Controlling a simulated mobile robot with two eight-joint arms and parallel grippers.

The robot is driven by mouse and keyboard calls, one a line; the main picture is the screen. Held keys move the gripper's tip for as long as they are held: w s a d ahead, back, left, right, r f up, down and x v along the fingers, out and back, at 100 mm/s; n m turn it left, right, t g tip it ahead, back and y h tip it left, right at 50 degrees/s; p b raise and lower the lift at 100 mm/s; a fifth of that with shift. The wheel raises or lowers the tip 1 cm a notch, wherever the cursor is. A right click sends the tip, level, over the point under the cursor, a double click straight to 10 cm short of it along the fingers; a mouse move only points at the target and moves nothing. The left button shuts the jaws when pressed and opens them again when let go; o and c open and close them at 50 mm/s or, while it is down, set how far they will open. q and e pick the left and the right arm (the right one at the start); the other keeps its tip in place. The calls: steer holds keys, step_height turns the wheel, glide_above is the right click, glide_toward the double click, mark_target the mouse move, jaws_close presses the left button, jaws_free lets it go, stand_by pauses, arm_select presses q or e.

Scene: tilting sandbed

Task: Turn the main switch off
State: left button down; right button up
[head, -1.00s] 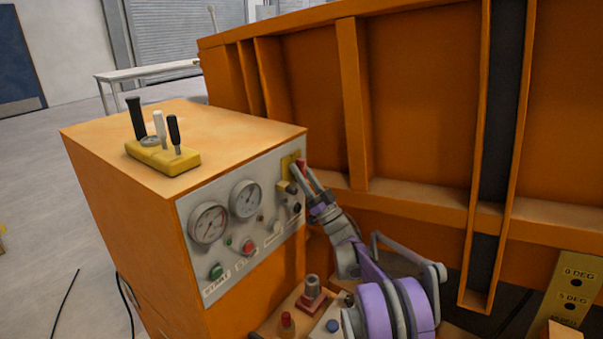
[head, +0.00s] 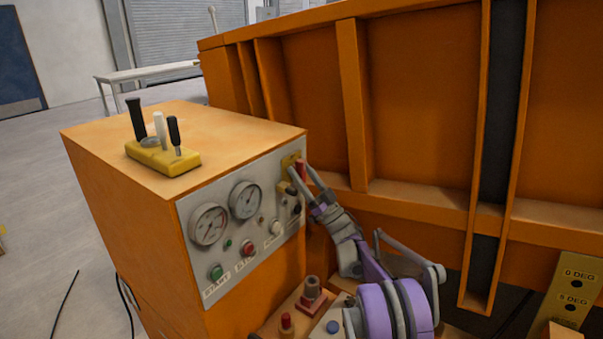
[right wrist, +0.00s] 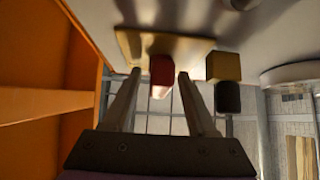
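The main switch is a red handle (head: 301,168) on a yellow plate (head: 289,160) at the upper right corner of the grey control panel. In the right wrist view the red handle (right wrist: 162,76) stands out from the yellow plate (right wrist: 190,48). My right gripper (head: 300,167) is at the switch, its two fingers apart. In the right wrist view my right gripper (right wrist: 159,75) is open with the red handle between its fingertips. A gap shows on both sides of the handle. My left gripper is not in view.
The panel (head: 222,275) also carries two gauges (head: 208,223), a green button (head: 216,272) and a red button (head: 248,248). A yellow block with a black end (right wrist: 224,68) sits close beside the right finger. The orange sandbed wall (head: 420,110) rises behind my right arm.

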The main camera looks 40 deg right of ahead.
steer(key=b+v, duration=0.1)
steer(key=v, duration=1)
steer(key=shift+b, duration=0.35)
steer(key=shift+w, duration=0.1)
